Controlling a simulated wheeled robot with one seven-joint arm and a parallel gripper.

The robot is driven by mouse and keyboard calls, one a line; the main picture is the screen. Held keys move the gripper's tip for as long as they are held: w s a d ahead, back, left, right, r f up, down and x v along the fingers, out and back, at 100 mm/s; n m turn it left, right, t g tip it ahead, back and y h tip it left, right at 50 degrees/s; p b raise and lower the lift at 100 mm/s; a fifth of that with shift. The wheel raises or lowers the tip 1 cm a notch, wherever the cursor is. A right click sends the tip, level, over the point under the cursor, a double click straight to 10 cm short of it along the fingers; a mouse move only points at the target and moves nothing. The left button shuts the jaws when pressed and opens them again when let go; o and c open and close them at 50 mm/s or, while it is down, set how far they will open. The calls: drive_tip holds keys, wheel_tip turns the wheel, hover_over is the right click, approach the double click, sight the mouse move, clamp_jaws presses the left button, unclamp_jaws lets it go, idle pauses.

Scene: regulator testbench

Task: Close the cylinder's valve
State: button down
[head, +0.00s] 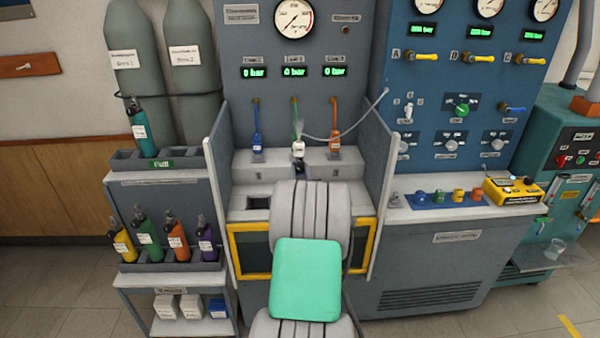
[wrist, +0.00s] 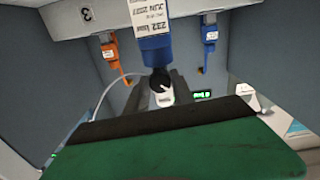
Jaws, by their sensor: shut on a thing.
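A blue cylinder (wrist: 155,22) with a white label shows at the top of the wrist view, which looks upside down. Its dark valve (wrist: 159,80) is at the cylinder's end, close to a white connector (wrist: 163,98). My gripper (wrist: 158,86) is at the valve, its grey fingers on either side, and is shut on it. The knob's turn position cannot be read. In the head view my arm hides the cylinder and most of the gripper; the white connector (head: 298,149) shows just above the arm.
A blue connector (head: 257,143) and an orange connector (head: 334,144) hang either side. Side walls (head: 383,190) flank the bay. The three line displays (head: 294,72) seem to read 0 bar. A rack (head: 165,266) with several small cylinders stands left.

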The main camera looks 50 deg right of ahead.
drive_tip(key=shift+f+m+b, duration=0.1)
drive_tip(key=shift+m+b, duration=0.2)
drive_tip(key=shift+b, duration=0.2)
drive_tip(key=m+b, duration=0.3)
drive_tip(key=shift+b, duration=0.3)
drive_tip(key=m+b, duration=0.2)
drive_tip(key=shift+m, duration=0.3)
drive_tip(key=shift+m+b, duration=0.85)
drive_tip(key=shift+m, duration=0.25)
drive_tip(key=c, duration=1.1)
unclamp_jaws()
